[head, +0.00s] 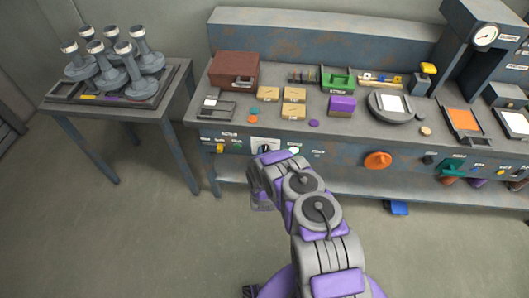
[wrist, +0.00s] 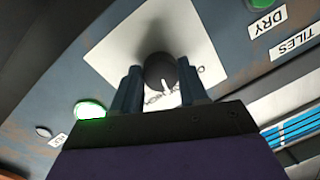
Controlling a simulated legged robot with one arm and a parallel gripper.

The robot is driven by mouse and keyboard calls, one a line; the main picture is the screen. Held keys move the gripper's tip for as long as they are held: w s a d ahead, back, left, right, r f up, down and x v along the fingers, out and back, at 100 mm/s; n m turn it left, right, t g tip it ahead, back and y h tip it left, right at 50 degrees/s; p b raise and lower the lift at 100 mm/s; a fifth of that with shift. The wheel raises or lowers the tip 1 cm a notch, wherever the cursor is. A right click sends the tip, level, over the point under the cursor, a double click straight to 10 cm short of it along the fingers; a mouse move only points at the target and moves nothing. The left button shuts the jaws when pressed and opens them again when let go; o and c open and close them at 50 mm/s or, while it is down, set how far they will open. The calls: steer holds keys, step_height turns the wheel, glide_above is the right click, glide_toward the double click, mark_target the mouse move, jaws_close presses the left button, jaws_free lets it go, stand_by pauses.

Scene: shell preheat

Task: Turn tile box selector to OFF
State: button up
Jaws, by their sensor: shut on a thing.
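The selector knob (wrist: 160,71) is dark and round with a white pointer line, in the middle of a white plate (wrist: 120,52) in the wrist view. My gripper (wrist: 157,90) has one finger on each side of the knob and is shut on it. The pointer line lies between the fingers, toward the bottom of the picture. Small markings on the plate are partly covered and I cannot read the setting. In the head view the white plate (head: 264,145) shows on the bench's front panel, partly behind my arm; the knob's position cannot be made out there.
An orange knob (head: 377,160) is farther right on the panel. The floor before the bench is mostly clear.

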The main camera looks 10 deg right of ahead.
steer(key=n+p, duration=0.1)
steer(key=n, duration=0.4)
steer(key=shift+a, duration=0.1)
steer(key=n, duration=0.2)
steer(key=n+g+h, duration=0.1)
steer(key=n, duration=0.2)
steer(key=shift+h, duration=0.3)
steer(key=shift+n, duration=0.4)
steer(key=o, duration=1)
steer(key=shift+o, duration=0.2)
steer(key=p+v, duration=0.4)
steer(key=v, duration=1.3)
steer(key=shift+a, duration=0.15)
steer(key=shift+s, duration=0.15)
